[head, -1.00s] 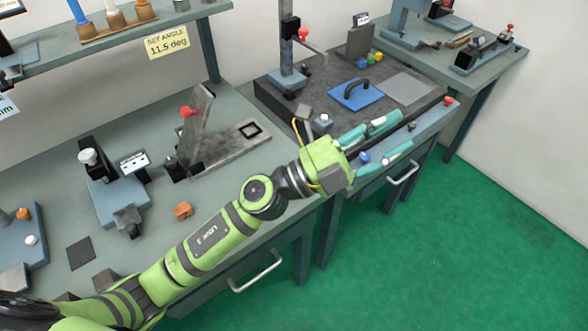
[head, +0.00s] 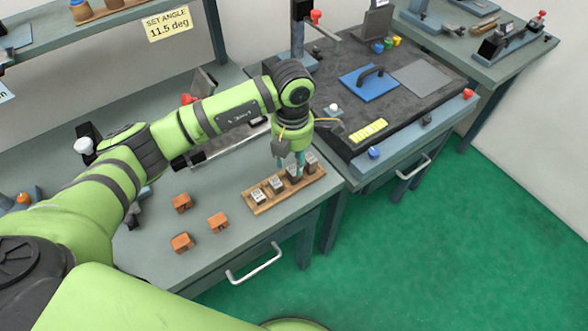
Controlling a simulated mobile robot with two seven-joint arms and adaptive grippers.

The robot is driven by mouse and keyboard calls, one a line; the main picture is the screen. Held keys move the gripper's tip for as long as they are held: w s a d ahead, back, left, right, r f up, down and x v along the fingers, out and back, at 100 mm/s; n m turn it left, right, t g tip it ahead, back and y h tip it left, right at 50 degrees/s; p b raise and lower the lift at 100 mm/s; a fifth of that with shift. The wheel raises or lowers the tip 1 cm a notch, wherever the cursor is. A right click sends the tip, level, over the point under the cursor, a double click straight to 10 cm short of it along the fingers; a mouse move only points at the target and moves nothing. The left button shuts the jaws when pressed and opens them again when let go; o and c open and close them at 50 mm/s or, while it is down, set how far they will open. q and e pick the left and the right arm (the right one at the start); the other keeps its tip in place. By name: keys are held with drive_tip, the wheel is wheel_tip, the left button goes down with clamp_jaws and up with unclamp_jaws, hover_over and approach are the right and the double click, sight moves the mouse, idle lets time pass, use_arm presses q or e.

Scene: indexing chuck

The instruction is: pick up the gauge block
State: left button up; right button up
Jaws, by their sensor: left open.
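A wooden rack (head: 303,186) at the front right of the near bench holds a row of several small silver blocks. The front block (head: 258,196) and the one behind it (head: 276,184) show clearly, with dark marks on top. Which of them is the gauge block I cannot tell. My left gripper (head: 288,163) points down over the back half of the rack. Its teal fingers are open and partly hide the rear blocks. Whether they touch a block I cannot tell. My right gripper is not in view.
Three orange-brown blocks (head: 218,221) sit on the bench left of the rack. A dark surface plate (head: 420,106) with a blue handled plate (head: 366,83) stands on the bench to the right. An angled metal fixture (head: 203,80) is behind my arm.

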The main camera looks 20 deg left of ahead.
sight(293, 169)
use_arm(q)
drive_tip(key=f+p, duration=0.1)
drive_tip(key=f, duration=0.1)
drive_tip(key=f+p, duration=0.1)
drive_tip(key=f, duration=0.1)
drive_tip(key=shift+w+f, duration=0.2)
drive_tip(key=shift+f, duration=0.4)
clamp_jaws()
drive_tip(key=shift+r, duration=0.1)
drive_tip(key=shift+w+r, duration=0.1)
